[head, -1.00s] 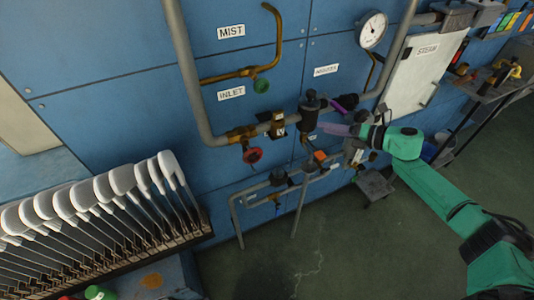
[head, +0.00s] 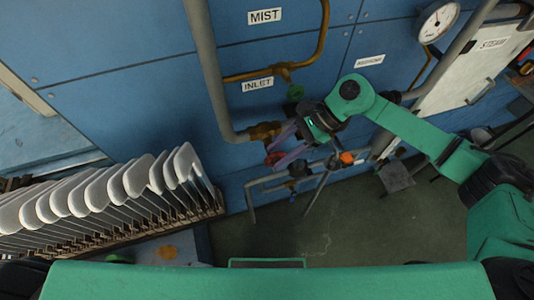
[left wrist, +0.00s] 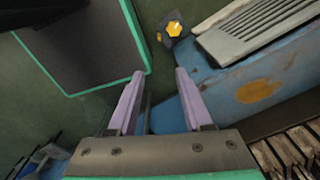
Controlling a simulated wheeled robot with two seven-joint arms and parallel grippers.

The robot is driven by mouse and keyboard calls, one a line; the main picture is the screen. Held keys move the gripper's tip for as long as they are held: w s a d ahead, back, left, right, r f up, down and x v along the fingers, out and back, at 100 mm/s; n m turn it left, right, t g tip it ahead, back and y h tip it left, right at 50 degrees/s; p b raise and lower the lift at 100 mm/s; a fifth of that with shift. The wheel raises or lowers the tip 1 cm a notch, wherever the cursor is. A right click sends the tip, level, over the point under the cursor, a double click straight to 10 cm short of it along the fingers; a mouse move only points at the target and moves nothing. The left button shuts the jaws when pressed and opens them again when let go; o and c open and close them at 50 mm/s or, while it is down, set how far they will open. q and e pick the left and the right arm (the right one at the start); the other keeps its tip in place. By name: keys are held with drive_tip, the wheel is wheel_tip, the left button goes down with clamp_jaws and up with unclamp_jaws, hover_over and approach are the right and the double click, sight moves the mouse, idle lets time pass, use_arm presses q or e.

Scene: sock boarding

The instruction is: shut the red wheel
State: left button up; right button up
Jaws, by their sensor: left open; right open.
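The red wheel (head: 275,158) sits on the brass valve (head: 264,131) at the lower end of the grey pipe, below the INLET label. It is partly hidden by the fingers of my right gripper (head: 277,152). That gripper is open, its purple fingers reaching down-left to the wheel. I cannot tell whether they touch it. My left gripper (left wrist: 160,76) shows in the left wrist view, open and with nothing between its fingers. It is away from the wheel, which is not in that view.
A rack of white sock boards (head: 120,190) stands at the left. A green handle (head: 295,92) is just above my right gripper. An orange-topped fitting (head: 346,158) and low grey pipes lie beside and below it. A gauge (head: 438,22) is at the upper right.

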sight(268, 159)
drive_tip(key=x, duration=0.2)
drive_tip(key=w+p+x, duration=0.1)
drive_tip(key=x, duration=0.1)
drive_tip(key=shift+a+f, duration=0.2)
drive_tip(key=shift+f, duration=0.1)
use_arm(q)
drive_tip(key=w+r, duration=0.2)
drive_tip(key=w, duration=0.3)
use_arm(e)
drive_tip(key=shift+s+f, duration=0.1)
drive_tip(key=shift+s, duration=0.2)
drive_tip(key=c, duration=0.4)
clamp_jaws()
drive_tip(key=f+y+b, duration=0.1)
drive_tip(key=b, duration=0.6)
drive_tip(key=shift+f+g+y, duration=0.15)
drive_tip(key=shift+g+y, duration=0.15)
drive_tip(key=r+y+b, duration=0.1)
drive_tip(key=y+b, duration=0.1)
drive_tip(key=b, duration=0.5)
drive_tip(key=shift+r+g, duration=0.1)
drive_tip(key=shift+g, duration=0.2)
drive_tip(key=shift+r, duration=0.25)
use_arm(q)
wheel_tip(268, 159, down, 14)
drive_tip(key=s, duration=0.2)
drive_tip(key=shift+d, duration=0.15)
use_arm(e)
drive_tip(key=shift+r, duration=0.2)
